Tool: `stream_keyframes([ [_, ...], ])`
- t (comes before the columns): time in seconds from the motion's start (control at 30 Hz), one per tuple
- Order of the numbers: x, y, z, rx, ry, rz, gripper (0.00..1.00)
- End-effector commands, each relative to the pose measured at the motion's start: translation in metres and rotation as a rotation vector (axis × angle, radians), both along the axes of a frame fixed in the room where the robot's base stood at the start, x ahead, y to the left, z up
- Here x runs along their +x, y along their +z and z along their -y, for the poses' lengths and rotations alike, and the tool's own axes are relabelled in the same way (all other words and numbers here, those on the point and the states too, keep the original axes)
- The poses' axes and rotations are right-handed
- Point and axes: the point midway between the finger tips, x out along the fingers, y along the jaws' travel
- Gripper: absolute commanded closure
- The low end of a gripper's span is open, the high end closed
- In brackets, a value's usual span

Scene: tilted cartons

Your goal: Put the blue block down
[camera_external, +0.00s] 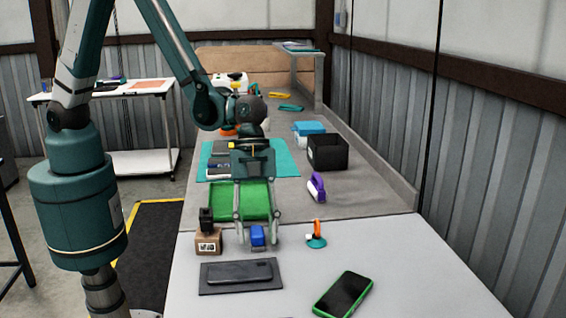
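The blue block (257,235) is small and sits between the fingertips of my gripper (258,241), low over the front part of the bench. My gripper points down and its fingers appear closed on the block's sides. From this angle I cannot tell whether the block's underside touches the surface below or is slightly above it.
A small brown box (208,246) with a dark top piece stands close left of the block. A green panel (225,203) lies behind the fingers. A dark phone-like slab (240,272), a green-edged phone (343,294), an orange-and-teal item (316,238) and a black bin (328,152) are nearby.

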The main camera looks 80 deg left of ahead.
Motion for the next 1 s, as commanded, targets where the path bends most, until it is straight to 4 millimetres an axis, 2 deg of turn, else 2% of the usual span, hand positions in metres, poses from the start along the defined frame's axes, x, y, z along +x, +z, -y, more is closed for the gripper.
stream_keyframes([
  [0.37,0.000,0.024,-0.009,0.000,0.000,0.000,0.61],
  [1.0,0.000,0.090,-0.037,0.000,0.000,0.000,0.61],
])
